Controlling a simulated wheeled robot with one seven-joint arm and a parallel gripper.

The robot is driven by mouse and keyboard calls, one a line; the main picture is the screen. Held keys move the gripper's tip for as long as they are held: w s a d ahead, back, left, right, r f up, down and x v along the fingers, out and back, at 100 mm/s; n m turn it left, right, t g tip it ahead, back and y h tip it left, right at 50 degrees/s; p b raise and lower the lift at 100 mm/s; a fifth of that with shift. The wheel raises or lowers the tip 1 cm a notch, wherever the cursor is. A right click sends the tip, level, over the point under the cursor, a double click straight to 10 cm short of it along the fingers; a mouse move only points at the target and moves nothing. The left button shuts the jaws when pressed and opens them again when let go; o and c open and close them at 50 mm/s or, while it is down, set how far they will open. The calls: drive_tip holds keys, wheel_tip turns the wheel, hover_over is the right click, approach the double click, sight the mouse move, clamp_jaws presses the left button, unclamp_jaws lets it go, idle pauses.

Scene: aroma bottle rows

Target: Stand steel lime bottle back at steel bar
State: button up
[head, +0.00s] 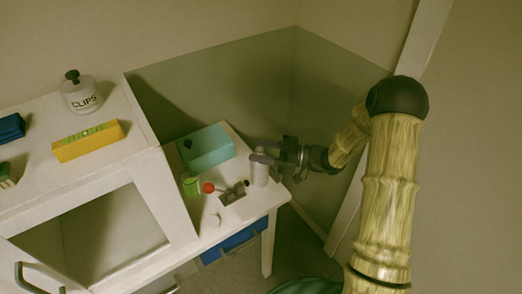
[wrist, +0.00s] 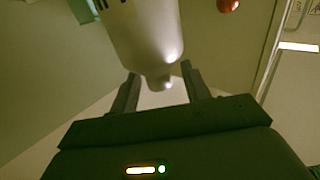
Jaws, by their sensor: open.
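A pale steel-grey bottle (head: 260,170) stands near the right end of the white table. In the wrist view the bottle (wrist: 148,40) shows large, its narrow neck end toward my gripper, with dark marks at the top edge. I cannot read whether it is the lime one. My gripper (head: 263,157) is open in the head view, with its fingers reaching from the right to the upper part of the bottle. In the wrist view my gripper (wrist: 160,82) has a finger on each side of the neck; contact is not clear. I cannot make out a steel bar for certain.
Close left of the bottle are a small dark grey holder (head: 232,195), a red ball-shaped top (head: 208,187) and a green container (head: 191,185). A teal box (head: 208,148) stands behind. A small white round item (head: 215,219) lies in front. Grey walls (head: 225,90) rise behind the table.

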drive_tip(key=shift+r, duration=0.2)
drive_tip(key=s+d, duration=0.2)
drive_tip(key=d, duration=0.9)
drive_tip(key=shift+s+d+b, duration=0.15)
drive_tip(key=shift+d+b, duration=0.25)
drive_tip(key=shift+b, duration=0.05)
drive_tip(key=w+d+r+m+t+h, duration=0.1)
drive_tip(key=w+d+m+t+h, duration=0.2)
drive_tip(key=h, duration=0.4)
drive_tip(key=w+m+t+h, duration=0.2)
drive_tip(key=m+t+h, duration=0.2)
drive_tip(key=m+h, duration=0.15)
drive_tip(key=s+m+g+h, duration=0.5)
drive_tip(key=s+m+g, duration=0.2)
drive_tip(key=s, duration=1.4)
drive_tip(key=shift+s+d+f+g, duration=0.15)
drive_tip(key=shift+s+f+g, duration=0.2)
drive_tip(key=shift+f+g, duration=0.1)
